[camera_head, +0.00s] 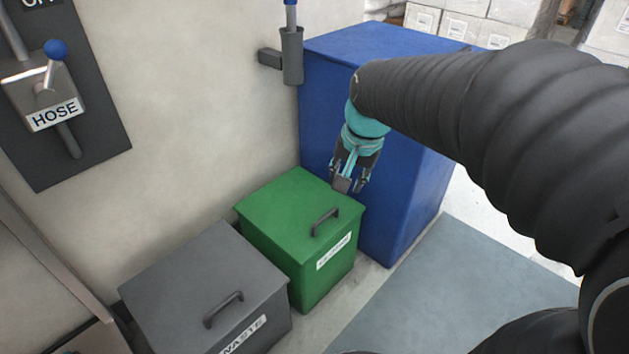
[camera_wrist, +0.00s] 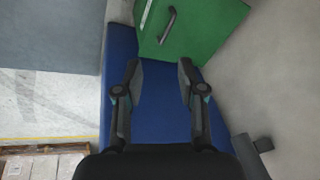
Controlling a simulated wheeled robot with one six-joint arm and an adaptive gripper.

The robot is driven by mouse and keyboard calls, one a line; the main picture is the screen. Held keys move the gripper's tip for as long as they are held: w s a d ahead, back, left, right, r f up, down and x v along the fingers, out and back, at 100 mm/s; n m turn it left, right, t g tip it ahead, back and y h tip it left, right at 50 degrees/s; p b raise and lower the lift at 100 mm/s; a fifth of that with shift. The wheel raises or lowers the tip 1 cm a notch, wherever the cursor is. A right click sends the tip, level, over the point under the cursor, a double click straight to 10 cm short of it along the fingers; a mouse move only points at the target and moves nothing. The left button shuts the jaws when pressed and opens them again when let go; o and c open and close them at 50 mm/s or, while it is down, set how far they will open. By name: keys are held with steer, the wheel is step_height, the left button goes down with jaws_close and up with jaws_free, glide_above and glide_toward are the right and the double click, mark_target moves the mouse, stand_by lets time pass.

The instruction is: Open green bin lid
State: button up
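The green bin (camera_head: 300,247) stands on the floor with its lid (camera_head: 285,212) closed. A dark bar handle (camera_head: 325,221) sits on the lid near its front right edge. A white label is on the bin's front. In the wrist view the green lid (camera_wrist: 205,22) is at the top, with its handle (camera_wrist: 167,25) ahead of my fingers. My gripper (camera_head: 348,185) is above the lid's right rear side, pointing down, apart from the handle. In the wrist view my gripper (camera_wrist: 158,75) has its fingers spread with nothing between them.
A grey waste bin (camera_head: 205,285) stands at the left of the green bin. A tall blue box (camera_head: 325,120) stands close behind and right. A wall holder (camera_head: 291,55) and hose panel (camera_head: 60,90) are on the wall. Grey floor (camera_head: 455,290) is clear at the front right.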

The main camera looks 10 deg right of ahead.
mark_target(327, 214)
steer(key=w+d+f+m+g+b, duration=0.25)
steer(key=w+f+m, duration=0.25)
steer(key=w+f, duration=0.65)
steer(key=shift+t+y, duration=0.3)
steer(key=shift+t, duration=0.15)
steer(key=w+f+b, duration=0.1)
steer(key=f, duration=0.3)
steer(key=w+a+f, duration=0.1)
steer(key=f, duration=0.4)
steer(key=a+f+b, duration=0.1)
steer(key=f, duration=0.3)
steer(key=shift+w+a+f+b, duration=0.2)
steer(key=shift+w+b, duration=0.1)
steer(key=shift+w, duration=0.1)
jaws_close()
